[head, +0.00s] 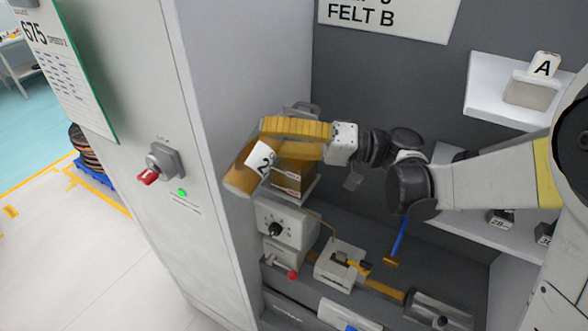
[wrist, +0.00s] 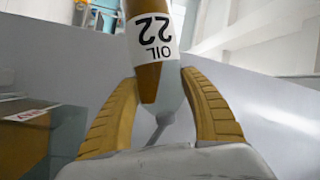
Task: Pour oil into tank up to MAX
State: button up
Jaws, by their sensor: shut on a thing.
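My gripper (head: 264,142) is shut on the oil bottle (head: 239,180), an amber bottle with a white label. The label reads "OIL 22", upside down, in the wrist view (wrist: 150,42). The bottle is strongly tilted, its broad end at the lower left in the head view. Its clear tapered spout (wrist: 165,122) lies between my fingers in the wrist view, with amber oil along one side. The tank (head: 292,180), an amber-looking box, sits just behind and right of the bottle, partly hidden by bottle and fingers. I cannot read its level or see a stream.
A grey machine with a black knob (head: 275,230) stands below the tank. A small fixture (head: 341,264) and a blue-handled tool (head: 398,243) are to its right. The cabinet side with a red switch (head: 150,176) bounds the left. A shelf (head: 490,105) holds block A.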

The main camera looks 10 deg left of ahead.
jog(key=shift+f+b, duration=0.15)
jog(key=shift+b, duration=0.15)
jog(key=shift+f+m+y+b, duration=0.3)
jog(key=shift+f+m+b, duration=0.1)
jog(key=shift+m+b, duration=0.3)
jog(key=shift+r+p, duration=0.15)
jog(key=shift+p, duration=0.4)
dwell(1.2)
jog(key=shift+w+r, duration=0.1)
